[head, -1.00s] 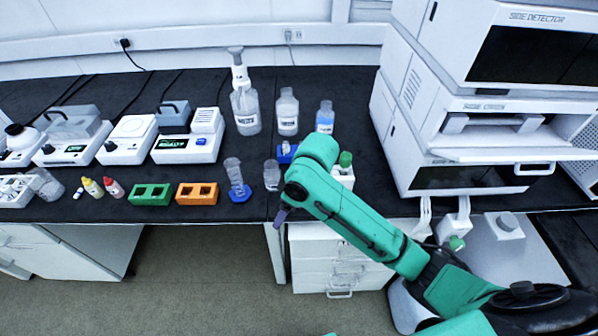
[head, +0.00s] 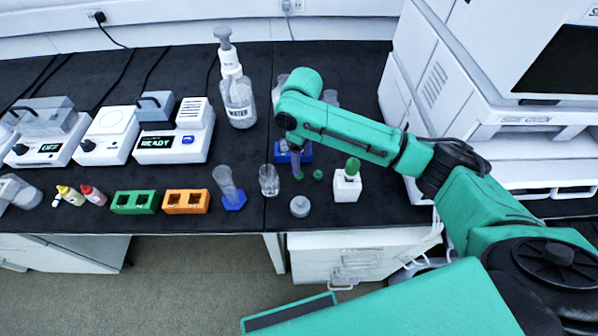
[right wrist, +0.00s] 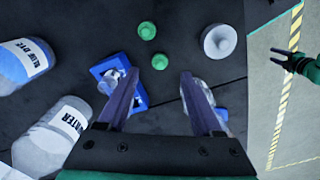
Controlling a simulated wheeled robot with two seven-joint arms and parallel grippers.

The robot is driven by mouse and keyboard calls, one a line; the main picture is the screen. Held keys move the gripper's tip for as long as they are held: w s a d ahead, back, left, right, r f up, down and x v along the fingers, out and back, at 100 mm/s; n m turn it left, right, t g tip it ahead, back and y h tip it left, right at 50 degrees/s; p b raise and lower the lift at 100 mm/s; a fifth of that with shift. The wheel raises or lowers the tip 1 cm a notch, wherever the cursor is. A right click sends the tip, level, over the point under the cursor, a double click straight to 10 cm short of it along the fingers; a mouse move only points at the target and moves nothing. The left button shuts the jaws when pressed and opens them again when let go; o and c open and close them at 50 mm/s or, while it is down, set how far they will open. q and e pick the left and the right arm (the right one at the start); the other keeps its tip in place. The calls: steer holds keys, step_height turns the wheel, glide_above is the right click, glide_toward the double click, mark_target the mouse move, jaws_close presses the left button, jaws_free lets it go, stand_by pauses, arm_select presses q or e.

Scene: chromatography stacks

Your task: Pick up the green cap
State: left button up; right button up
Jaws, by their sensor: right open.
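Two small green caps lie on the black bench, one (head: 318,175) clear to the right and one (head: 298,178) just below my right gripper's fingertips. The right wrist view shows the farther cap (right wrist: 147,30) and the nearer cap (right wrist: 159,61), close ahead of the fingertips. My right gripper (right wrist: 160,74) is open, with nothing between its purple fingers. In the head view the arm hides most of the right gripper (head: 297,165). A dark gripper (right wrist: 281,60), apparently my left, is small at the right edge of the right wrist view.
A grey round piece (head: 300,207) lies in front. A blue holder (head: 280,153) is behind, a glass beaker (head: 269,181) left, and a water bottle (head: 239,100) at the back.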

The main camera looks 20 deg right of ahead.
steer(key=f, duration=0.5)
steer(key=shift+w+a+f+p, duration=0.2)
steer(key=shift+f+p, duration=0.1)
steer(key=shift+f, duration=0.6)
arm_select(q)
steer(key=shift+w+d+r, duration=0.1)
steer(key=shift+w+r, duration=0.1)
steer(key=shift+w, duration=0.3)
steer(key=shift+w+r, duration=0.2)
steer(key=shift+w, duration=0.3)
arm_select(e)
jaws_close()
